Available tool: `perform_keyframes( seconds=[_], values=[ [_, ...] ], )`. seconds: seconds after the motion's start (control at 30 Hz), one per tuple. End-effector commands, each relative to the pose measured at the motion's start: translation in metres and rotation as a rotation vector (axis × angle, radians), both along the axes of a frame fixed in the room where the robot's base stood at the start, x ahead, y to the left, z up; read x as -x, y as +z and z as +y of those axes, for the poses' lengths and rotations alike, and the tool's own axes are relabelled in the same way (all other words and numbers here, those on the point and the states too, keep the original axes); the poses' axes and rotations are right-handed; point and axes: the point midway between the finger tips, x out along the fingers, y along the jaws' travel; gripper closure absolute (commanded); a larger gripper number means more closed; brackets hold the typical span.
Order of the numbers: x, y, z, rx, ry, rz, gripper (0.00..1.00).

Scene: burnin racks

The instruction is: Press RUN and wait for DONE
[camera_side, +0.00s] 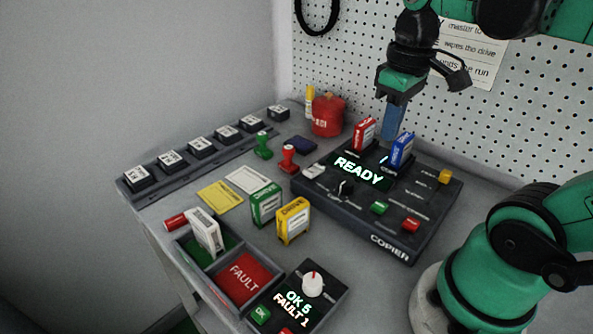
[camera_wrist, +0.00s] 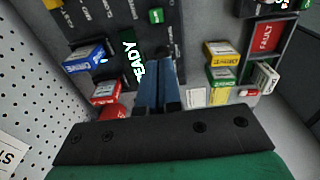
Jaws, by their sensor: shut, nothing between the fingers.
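The black copier (camera_side: 385,249) lies on the bench, and its lit display (camera_side: 362,172) reads READY. A green button (camera_side: 380,208) and a red button (camera_side: 411,224) are on its front part, and a yellow button (camera_side: 445,176) is at its right corner. The button labels are too small to read; the green button also shows in the wrist view (camera_wrist: 156,16). A red drive (camera_side: 364,133) and a blue drive (camera_side: 402,149) stand upright in the copier's back part. My gripper (camera_side: 391,136) is shut and empty, its blue fingers pointing down above the copier's back, near both drives.
Green (camera_side: 266,204) and yellow (camera_side: 293,220) drives stand left of the copier. A divided tray (camera_side: 213,288) holds a white drive; its red compartment reads FAULT. A counter box (camera_side: 335,270) shows OK 5, FAULT 1. Stamps and a red canister (camera_side: 328,115) are behind. A pegboard closes the back.

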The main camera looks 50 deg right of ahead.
Motion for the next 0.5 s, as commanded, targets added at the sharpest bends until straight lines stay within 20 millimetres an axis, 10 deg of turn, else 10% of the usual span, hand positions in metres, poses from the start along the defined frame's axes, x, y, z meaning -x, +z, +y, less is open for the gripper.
perform_keyframes(
  seconds=[0.5],
  values=[
    [0.0097, 0.0054, -0.0046, -0.022, 0.001, 0.061, 1.0]
  ],
)
